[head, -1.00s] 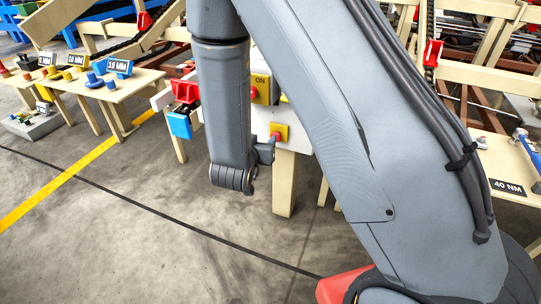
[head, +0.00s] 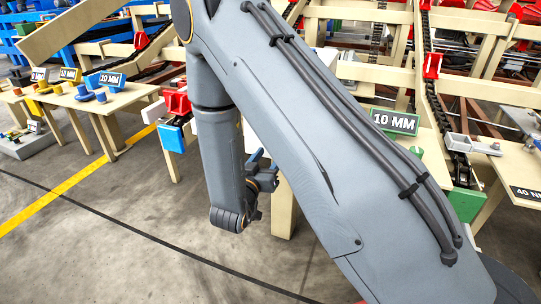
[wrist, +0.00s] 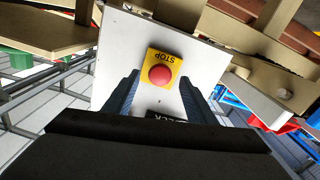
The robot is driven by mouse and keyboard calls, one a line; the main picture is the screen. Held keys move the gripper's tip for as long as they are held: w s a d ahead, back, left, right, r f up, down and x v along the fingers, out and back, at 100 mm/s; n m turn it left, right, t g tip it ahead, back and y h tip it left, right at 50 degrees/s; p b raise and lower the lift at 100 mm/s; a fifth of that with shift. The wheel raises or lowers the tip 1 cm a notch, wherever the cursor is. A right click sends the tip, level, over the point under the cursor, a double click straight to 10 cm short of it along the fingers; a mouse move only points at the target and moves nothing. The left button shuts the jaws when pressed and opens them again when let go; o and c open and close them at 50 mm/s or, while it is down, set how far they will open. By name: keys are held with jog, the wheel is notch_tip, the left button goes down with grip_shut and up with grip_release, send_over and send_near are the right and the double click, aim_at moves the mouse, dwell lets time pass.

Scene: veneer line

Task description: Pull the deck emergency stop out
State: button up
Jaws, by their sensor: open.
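The deck emergency stop is a red mushroom button (wrist: 160,75) on a yellow plate marked STOP (wrist: 160,57). It sits on a white panel (wrist: 112,55) in the wrist view. A dark label (wrist: 166,116) below it reads in part "ECK". My gripper (wrist: 159,78) is open, one finger to the left of the button and one to the right. Gaps show between the fingers and the button, and I cannot tell the remaining depth. In the head view my gripper (head: 263,172) shows behind my arm, which hides the button.
A table with blue and yellow knobs and size signs (head: 98,97) stands at the left. A red and blue fixture (head: 176,118) is left of my arm. A green 10 MM sign (head: 395,122) is at the right. The floor (head: 110,235) in front is clear.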

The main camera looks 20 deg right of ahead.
jog(key=shift+w+d, duration=0.4)
jog(key=shift+w, duration=0.2)
grip_shut()
jog(key=shift+s+a+p, duration=0.3)
jog(key=shift+s+p, duration=0.15)
jog(key=shift+p, duration=0.2)
grip_release()
jog(key=shift+a, duration=0.15)
